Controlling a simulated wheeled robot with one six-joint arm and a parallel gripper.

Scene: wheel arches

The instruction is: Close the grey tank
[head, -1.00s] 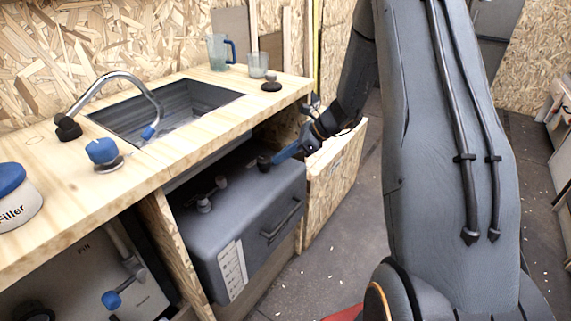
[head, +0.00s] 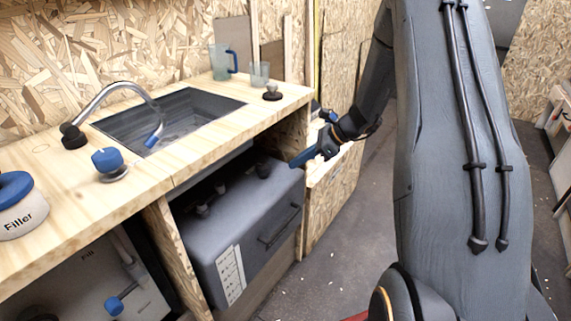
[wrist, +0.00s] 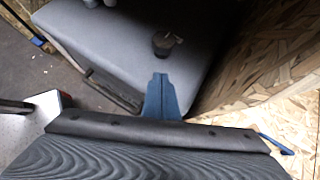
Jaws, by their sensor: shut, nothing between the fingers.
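The grey tank (head: 245,225) sits in the open cupboard under the worktop, with a dark handle (head: 279,224) on its front face. A dark round cap (head: 263,170) stands on its top near the right end, and smaller fittings (head: 210,203) stand further left. In the wrist view the same cap (wrist: 165,42) is on the tank's top (wrist: 125,45), just beyond my fingertips. My gripper (head: 294,163) is shut and empty, with its blue fingers (wrist: 161,80) beside the tank's upper right edge, apart from the cap. Whether the cap is fully seated cannot be told.
The worktop edge (head: 225,134) overhangs the tank. An open wooden door (head: 333,195) stands to its right, close to my gripper. A sink (head: 180,116), a jug (head: 221,62) and a Filler tub (head: 18,212) are on the worktop. The floor in front is clear.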

